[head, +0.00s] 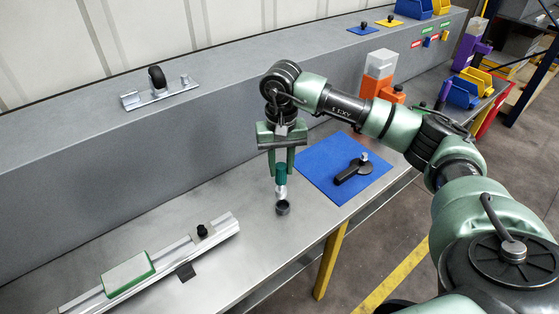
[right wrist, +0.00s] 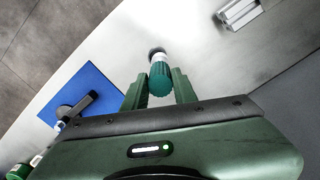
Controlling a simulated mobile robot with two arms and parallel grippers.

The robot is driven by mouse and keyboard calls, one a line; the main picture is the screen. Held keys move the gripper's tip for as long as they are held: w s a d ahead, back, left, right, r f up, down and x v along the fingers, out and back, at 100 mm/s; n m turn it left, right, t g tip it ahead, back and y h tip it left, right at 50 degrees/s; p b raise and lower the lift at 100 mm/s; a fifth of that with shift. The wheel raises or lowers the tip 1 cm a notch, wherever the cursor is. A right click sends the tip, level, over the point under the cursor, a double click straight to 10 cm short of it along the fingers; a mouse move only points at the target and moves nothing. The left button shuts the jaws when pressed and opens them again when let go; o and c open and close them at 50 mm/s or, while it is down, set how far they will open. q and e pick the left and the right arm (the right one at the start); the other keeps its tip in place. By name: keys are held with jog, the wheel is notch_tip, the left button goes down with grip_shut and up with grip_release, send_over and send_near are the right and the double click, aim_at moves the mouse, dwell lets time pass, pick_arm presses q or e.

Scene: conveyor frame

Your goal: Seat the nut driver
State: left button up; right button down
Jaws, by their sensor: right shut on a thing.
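My right gripper (head: 282,168) points down over the steel bench and is shut on the nut driver (head: 281,175), by its teal handle. The nut driver hangs roughly upright, with its bright shaft pointing down. A short dark round holder (head: 282,208) stands on the bench directly below the shaft. The tip meets or overlaps the holder's rim in the head view; I cannot tell whether it is inside. The right wrist view shows the teal handle (right wrist: 160,80) between the two fingers, with the shaft and holder partly hidden behind it. My left gripper is out of view.
A blue mat (head: 325,170) with a black-handled tool (head: 352,170) lies to the right. An aluminium rail (head: 190,250) with a green-edged pad (head: 128,273) lies front left. A grey ledge (head: 190,140) runs behind, bearing a caster on a plate (head: 158,90). Orange containers (head: 376,84) stand further right.

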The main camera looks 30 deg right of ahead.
aim_at(283, 184)
jog(key=shift+w+d, duration=0.15)
jog(key=shift+d, duration=0.45)
jog(key=shift+w+a, duration=0.1)
jog(key=shift+a, duration=0.05)
jog(key=shift+f+b, duration=0.2)
jog(key=shift+b, duration=0.15)
notch_tip(283, 184, down, 4)
jog(key=b, duration=0.3)
jog(key=shift+f+b, duration=0.1)
jog(key=shift+b, duration=0.2)
pick_arm(q)
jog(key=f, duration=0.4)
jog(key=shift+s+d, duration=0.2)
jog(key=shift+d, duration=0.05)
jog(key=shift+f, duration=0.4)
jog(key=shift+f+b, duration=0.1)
jog(key=shift+b, duration=0.25)
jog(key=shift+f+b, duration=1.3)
pick_arm(e)
jog(key=shift+f, duration=1.45)
